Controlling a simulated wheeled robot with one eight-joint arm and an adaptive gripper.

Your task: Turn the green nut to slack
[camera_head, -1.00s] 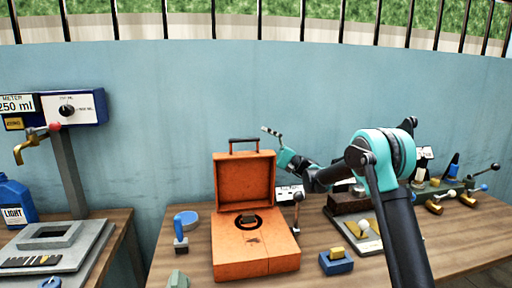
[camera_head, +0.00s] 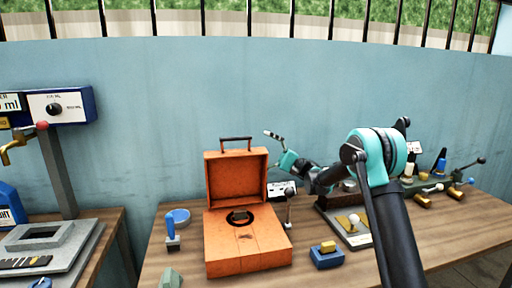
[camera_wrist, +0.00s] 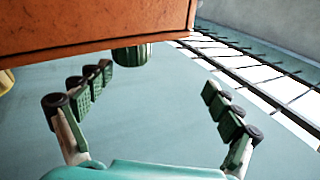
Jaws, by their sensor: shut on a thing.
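In the wrist view a dark green ribbed nut (camera_wrist: 132,54) sits at the lower edge of an orange panel. The panel looks like part of the orange case (camera_head: 246,243), which stands with its lid up in the head view. I cannot make out the nut in the head view. My gripper (camera_wrist: 158,76) shows two jointed fingers spread wide, with an empty gap between their pads. The nut lies just beyond the left fingertip, apart from it. In the head view my gripper (camera_head: 273,135) is small, just right of the lid's top.
A lever with a grey knob (camera_head: 289,194) stands right of the case. A blue block (camera_head: 327,258) is in front, a blue-topped stand (camera_head: 172,232) to the left. Brass valves (camera_head: 424,200) are at the right. A blue wall (camera_head: 190,90) closes the back.

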